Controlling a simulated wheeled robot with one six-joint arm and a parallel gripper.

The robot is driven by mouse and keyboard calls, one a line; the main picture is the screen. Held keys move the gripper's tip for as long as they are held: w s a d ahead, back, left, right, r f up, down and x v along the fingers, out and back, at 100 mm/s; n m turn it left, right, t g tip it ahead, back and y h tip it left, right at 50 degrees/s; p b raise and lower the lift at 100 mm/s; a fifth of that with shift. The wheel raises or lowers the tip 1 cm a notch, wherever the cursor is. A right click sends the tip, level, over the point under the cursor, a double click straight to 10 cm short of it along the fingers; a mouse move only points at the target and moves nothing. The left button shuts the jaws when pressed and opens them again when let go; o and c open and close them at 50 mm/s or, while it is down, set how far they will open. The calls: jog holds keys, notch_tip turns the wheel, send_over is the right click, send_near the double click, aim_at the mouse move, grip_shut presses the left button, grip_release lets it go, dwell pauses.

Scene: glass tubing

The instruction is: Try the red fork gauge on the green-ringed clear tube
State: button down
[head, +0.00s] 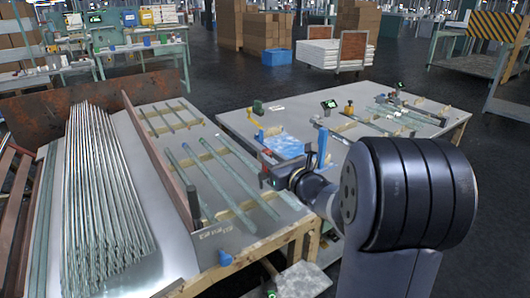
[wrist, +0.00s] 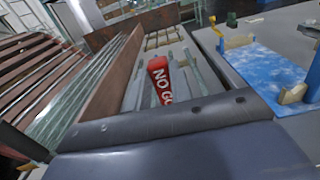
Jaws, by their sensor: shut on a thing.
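The red fork gauge (wrist: 161,82), marked "NO GO" in white, stands out beyond my gripper in the wrist view. In the head view my gripper (head: 272,174) is shut on it, above the right side of the tube table, and only a small patch of red shows there. Clear greenish tubes (head: 233,183) lie on wooden strips below and to the left of my gripper. I cannot make out a green ring on any of them. The gauge's fork end and any contact with a tube cannot be told from these views.
A rusty upright board (head: 161,165) divides the tubes from a large bundle of glass rods (head: 97,190) on the left. A second table to the right carries a blue mottled pad (head: 284,147), wooden stands and small instruments. A dark gap separates the tables.

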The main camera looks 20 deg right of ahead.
jog(key=shift+s+b, duration=0.15)
jog(key=shift+b, duration=0.15)
notch_tip(320, 180, down, 6)
jog(key=b, duration=0.6)
dwell(0.4)
jog(key=shift+f+b, duration=1)
jog(key=shift+b, duration=0.3)
dwell(2.4)
jog(key=shift+r, duration=0.15)
notch_tip(320, 180, up, 7)
jog(key=p, duration=0.5)
dwell(1.1)
